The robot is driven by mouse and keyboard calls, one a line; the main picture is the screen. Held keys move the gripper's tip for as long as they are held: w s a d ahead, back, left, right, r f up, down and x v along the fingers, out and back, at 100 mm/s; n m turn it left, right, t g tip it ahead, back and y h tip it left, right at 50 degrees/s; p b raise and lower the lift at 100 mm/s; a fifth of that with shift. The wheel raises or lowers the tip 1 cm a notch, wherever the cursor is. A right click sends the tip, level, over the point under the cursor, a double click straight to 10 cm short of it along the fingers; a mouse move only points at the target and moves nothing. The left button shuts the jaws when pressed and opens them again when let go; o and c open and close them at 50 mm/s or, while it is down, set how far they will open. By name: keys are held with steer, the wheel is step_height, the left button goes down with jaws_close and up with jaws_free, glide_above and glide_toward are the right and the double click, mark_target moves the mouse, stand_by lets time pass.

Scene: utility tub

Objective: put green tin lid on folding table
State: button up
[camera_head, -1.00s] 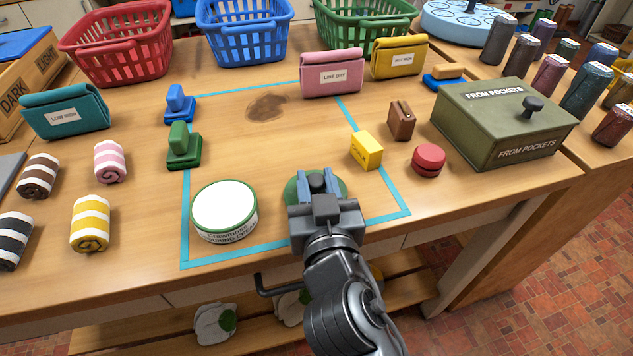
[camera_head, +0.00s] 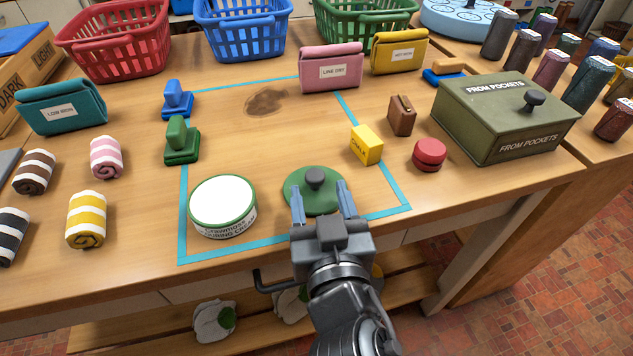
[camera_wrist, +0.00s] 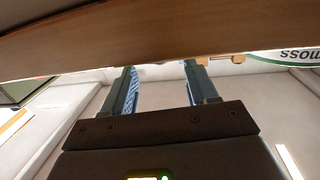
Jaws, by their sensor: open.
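The green tin lid (camera_head: 301,197), a flat disc with a dark grey knob (camera_head: 315,178), lies on the folding table (camera_head: 290,130) inside the blue taped outline, near the front edge. My gripper (camera_head: 325,196) is open and empty in front of the lid, its fingertips reaching over the lid's front part on either side, short of the knob. In the wrist view my gripper (camera_wrist: 158,72) shows two spread fingers with nothing between them, beneath a wooden edge; the lid is not visible there. The white open tin (camera_head: 224,208) with a green rim stands left of the lid.
A yellow chalk box (camera_head: 366,146), a red round object (camera_head: 429,154) and a brown block (camera_head: 401,117) stand right of the lid. A green metal box (camera_head: 500,125) is farther right. Green (camera_head: 181,142) and blue (camera_head: 177,101) handled blocks stand left. The table middle is clear.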

steer(key=s+d+b, duration=0.1)
steer(key=s, duration=0.6)
steer(key=shift+s+r, duration=0.2)
steer(key=shift+s, duration=0.05)
steer(key=shift+d, duration=0.1)
steer(key=s+d+f+g, duration=0.2)
steer(key=s+d+f, duration=0.6)
steer(key=s+d, duration=0.2)
steer(key=s+d+r+m+h, duration=0.1)
steer(key=s+d, duration=0.4)
steer(key=s, duration=0.3)
steer(key=s+d+r+h, duration=0.1)
steer(key=s+d+r, duration=0.1)
steer(key=s+d, duration=0.3)
steer(key=s, duration=0.2)
steer(key=shift+s+r+m+h, duration=0.15)
steer(key=shift+s+m+h, duration=0.2)
steer(key=shift+m+h, duration=0.05)
